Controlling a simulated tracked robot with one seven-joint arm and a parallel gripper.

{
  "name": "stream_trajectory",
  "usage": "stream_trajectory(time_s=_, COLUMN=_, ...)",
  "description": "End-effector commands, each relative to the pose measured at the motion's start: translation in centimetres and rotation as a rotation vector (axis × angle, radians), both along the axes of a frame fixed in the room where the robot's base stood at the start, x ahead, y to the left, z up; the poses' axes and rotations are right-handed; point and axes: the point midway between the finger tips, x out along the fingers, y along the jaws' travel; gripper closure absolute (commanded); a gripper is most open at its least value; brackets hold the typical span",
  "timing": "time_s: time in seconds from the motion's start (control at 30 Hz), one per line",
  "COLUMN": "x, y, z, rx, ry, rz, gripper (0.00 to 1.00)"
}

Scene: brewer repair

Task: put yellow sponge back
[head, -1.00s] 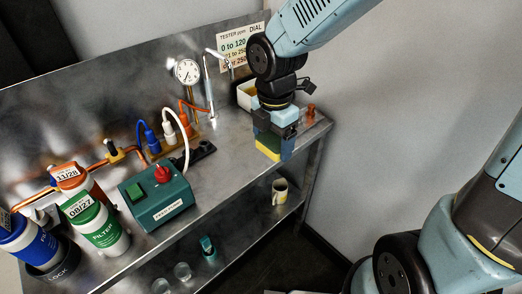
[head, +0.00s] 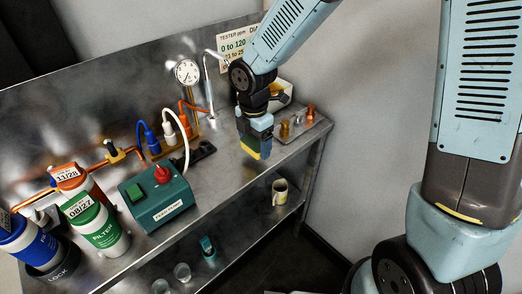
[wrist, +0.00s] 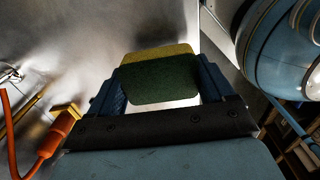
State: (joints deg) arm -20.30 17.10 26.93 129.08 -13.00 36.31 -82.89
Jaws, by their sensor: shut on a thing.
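The sponge (head: 251,153), yellow with a dark green scouring side, is held between the fingers of my gripper (head: 258,140). In the head view my gripper points down above the right part of the steel bench, and the sponge hangs at its lower end. I cannot tell how far it is above the bench. In the wrist view the sponge (wrist: 163,80) spans the gap between the two blue fingers, green side facing the camera and yellow along the far edge. A white bin (head: 286,90) with something yellow-brown inside stands at the back right, partly hidden by my arm.
A tray with small brass and copper fittings (head: 298,122) lies right of my gripper. A mug (head: 280,191) is on the lower shelf.

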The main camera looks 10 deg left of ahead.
Motion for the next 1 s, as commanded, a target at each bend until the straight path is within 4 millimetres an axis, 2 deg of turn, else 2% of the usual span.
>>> stream_trajectory(time_s=0.3, x=0.3, y=0.2, z=-3.4, rx=0.000, ry=0.001, rz=-0.001, gripper=0.51)
stream_trajectory(time_s=0.73, x=0.3, y=0.2, z=-3.9, rx=-0.001, ry=0.001, rz=-0.001, gripper=0.51)
stream_trajectory(time_s=0.77, x=0.3, y=0.2, z=-4.0, rx=-0.001, ry=0.001, rz=-0.001, gripper=0.17)
stream_trajectory(time_s=0.93, x=0.3, y=0.1, z=-4.0, rx=-0.002, ry=0.003, rz=-0.001, gripper=0.01)
stream_trajectory(time_s=1.0, x=0.2, y=0.0, z=-4.0, rx=-0.003, ry=0.004, rz=-0.001, gripper=0.00)
